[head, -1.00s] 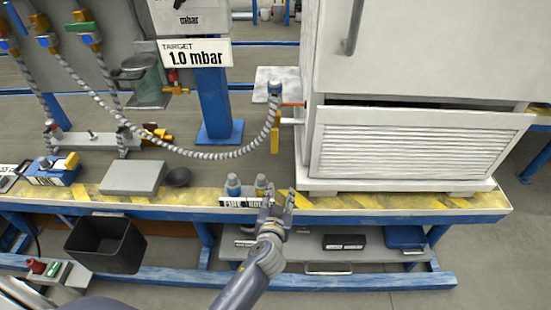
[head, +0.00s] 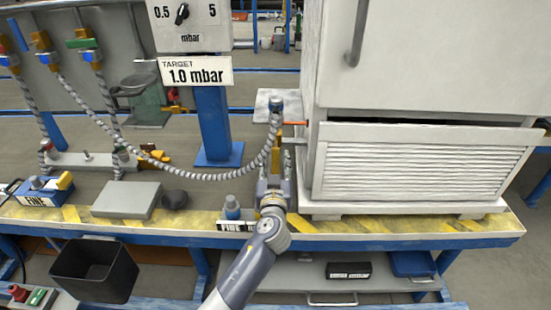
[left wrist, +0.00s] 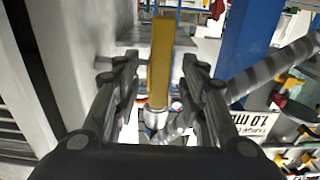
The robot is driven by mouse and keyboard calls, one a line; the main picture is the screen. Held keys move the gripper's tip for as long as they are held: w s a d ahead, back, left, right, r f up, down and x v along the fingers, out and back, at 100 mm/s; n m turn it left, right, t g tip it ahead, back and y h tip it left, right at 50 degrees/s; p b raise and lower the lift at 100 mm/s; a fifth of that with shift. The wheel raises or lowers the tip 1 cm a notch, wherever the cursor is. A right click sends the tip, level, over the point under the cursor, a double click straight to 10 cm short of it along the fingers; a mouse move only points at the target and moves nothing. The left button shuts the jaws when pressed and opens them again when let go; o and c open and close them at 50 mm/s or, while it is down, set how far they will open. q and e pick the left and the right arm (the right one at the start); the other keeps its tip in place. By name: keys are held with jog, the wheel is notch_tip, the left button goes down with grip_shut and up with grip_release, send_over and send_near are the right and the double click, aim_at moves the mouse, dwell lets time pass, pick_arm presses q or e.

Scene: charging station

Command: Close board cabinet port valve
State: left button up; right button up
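The white board cabinet (head: 420,60) stands at the right on the bench. My left gripper (head: 275,180) is just below and in front of the handle, fingers pointing away from me. In the left wrist view the yellow handle (left wrist: 161,60) shows upright between the two spread fingers, with gaps on both sides. I see no contact. My right gripper is out of view.
A grey ribbed hose (head: 215,177) runs left from the port. The blue post (head: 214,120) with the 1.0 mbar sign (head: 196,70) stands left of it.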

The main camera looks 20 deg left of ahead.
pick_arm(q)
jog(key=shift+x, duration=0.95)
grip_shut()
jog(key=shift+f, duration=0.1)
